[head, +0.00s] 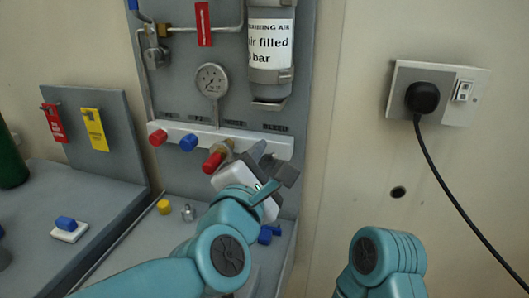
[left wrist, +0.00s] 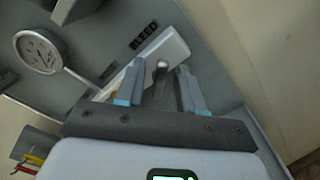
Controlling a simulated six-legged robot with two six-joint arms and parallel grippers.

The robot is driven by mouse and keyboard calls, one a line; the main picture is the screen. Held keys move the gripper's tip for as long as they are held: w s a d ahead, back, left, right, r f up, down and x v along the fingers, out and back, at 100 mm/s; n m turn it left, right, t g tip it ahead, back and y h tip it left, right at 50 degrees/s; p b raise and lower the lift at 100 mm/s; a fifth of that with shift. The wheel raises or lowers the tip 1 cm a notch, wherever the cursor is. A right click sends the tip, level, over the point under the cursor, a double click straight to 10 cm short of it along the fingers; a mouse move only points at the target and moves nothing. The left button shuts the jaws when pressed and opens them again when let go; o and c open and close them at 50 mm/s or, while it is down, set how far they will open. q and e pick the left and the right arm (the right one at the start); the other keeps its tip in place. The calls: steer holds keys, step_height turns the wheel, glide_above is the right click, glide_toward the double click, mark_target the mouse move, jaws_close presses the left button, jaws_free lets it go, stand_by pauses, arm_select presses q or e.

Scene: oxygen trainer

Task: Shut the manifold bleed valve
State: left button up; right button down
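The white manifold bar (head: 262,138) runs across the grey panel, with a red knob (head: 158,137), a blue knob (head: 189,142) and a red-and-brass fitting (head: 214,161) on it. My left gripper (head: 271,161) is at the bar's right end and hides the bleed valve in the head view. In the left wrist view, the grey metal bleed valve (left wrist: 162,68) stands beside the BLEED label (left wrist: 144,36). The left gripper's fingers (left wrist: 160,84) are apart on either side of it, with visible gaps. My right gripper is out of view; only its arm shows.
A gauge (head: 212,80) and a labelled cylinder (head: 271,45) are above the bar. Red (head: 53,122) and yellow (head: 95,129) tags hang at left. Small parts, including a yellow cap (head: 164,207), lie on the shelf below. A black plug (head: 423,97) and cord are at right.

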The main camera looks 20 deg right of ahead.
arm_select(q)
steer(key=shift+s+r, duration=0.15)
steer(key=shift+r, duration=0.05)
steer(key=shift+w+d+f, duration=0.1)
steer(key=shift+w+f, duration=0.05)
steer(key=shift+w, duration=0.1)
steer(key=shift+s, duration=0.2)
steer(key=shift+c, duration=1.2)
jaws_close()
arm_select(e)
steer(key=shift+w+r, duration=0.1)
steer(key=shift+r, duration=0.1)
